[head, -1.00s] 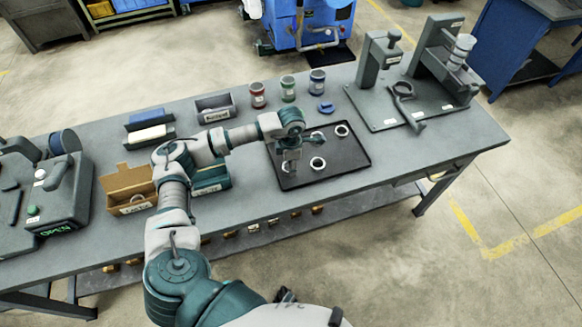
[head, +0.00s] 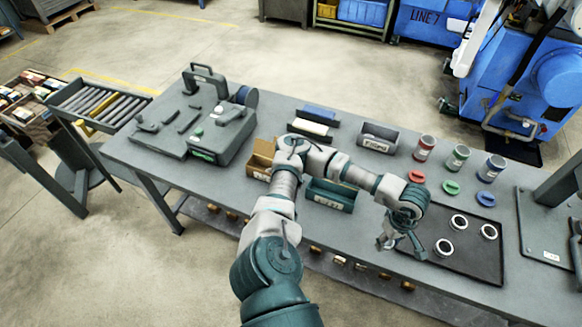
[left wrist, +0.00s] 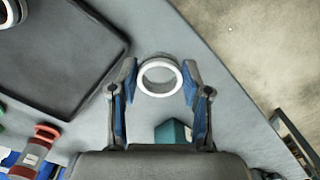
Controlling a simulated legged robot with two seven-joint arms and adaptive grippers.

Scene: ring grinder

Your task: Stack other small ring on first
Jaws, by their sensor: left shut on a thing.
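My left gripper (head: 390,240) is shut on a pale metal ring (left wrist: 159,77). In the left wrist view the ring sits between the fingertips (left wrist: 159,82), its round opening facing the camera. In the head view the gripper hangs just left of the dark tray (head: 490,265); the held ring is small and hard to make out there. Three pale rings lie apart on the tray: one at the back (head: 459,221), one at the right (head: 489,231) and one at the front left (head: 443,247). I cannot tell which are small. My right gripper is out of view.
Red (head: 424,148), green (head: 457,157) and blue (head: 491,168) labelled cans stand behind the tray, with coloured discs before them. A grey bin (head: 378,138), cardboard box (head: 262,158) and green bin (head: 330,195) are behind or beside my arm. A grey machine (head: 222,135) stands left.

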